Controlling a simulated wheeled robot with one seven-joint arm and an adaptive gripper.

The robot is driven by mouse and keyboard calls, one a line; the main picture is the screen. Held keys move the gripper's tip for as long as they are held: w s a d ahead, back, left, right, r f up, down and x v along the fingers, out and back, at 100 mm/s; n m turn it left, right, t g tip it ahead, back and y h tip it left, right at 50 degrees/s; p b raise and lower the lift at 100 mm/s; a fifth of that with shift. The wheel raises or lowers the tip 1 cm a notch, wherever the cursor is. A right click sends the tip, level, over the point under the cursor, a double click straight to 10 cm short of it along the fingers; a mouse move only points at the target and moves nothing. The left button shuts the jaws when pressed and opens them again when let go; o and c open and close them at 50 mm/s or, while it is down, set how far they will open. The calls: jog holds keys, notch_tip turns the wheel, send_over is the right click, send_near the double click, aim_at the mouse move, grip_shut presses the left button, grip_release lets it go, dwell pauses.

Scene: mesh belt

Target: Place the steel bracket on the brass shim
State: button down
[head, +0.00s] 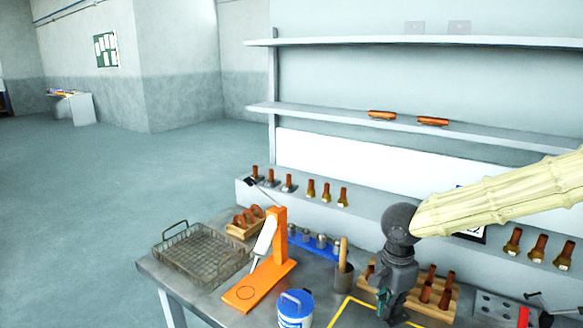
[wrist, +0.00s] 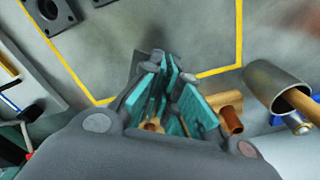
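My gripper (head: 385,305) hangs over the workbench, pointing down beside the yellow outlined area. In the wrist view its teal-padded fingers (wrist: 175,75) stand apart with a narrow gap, and I see no part held between them. Brown and tan pieces show behind and between the fingers. I cannot pick out the steel bracket or the brass shim with certainty in either view. A dark grey patch beside the left fingertip in the wrist view could be a part or a shadow. My gripper hides part of the bench in both views.
A wire basket (head: 183,262), an orange stand (head: 262,285), a blue-and-white canister (head: 295,312) and a cup with a wooden handle (head: 343,280) crowd the left. A grey holed plate (head: 497,307) lies right.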

aim_at(358, 308)
jog(key=w+a+n, duration=0.1)
jog(key=w+n, duration=0.1)
jog(key=w+a+n, duration=0.1)
jog(key=w+n, duration=0.1)
jog(key=n, duration=0.1)
jog(key=w+a+n, duration=0.2)
jog(key=n, duration=0.1)
jog(key=shift+f, duration=0.2)
jog(key=shift+w+a+n, duration=0.5)
jog(key=shift+w+n, duration=0.15)
jog(key=shift+n, duration=0.55)
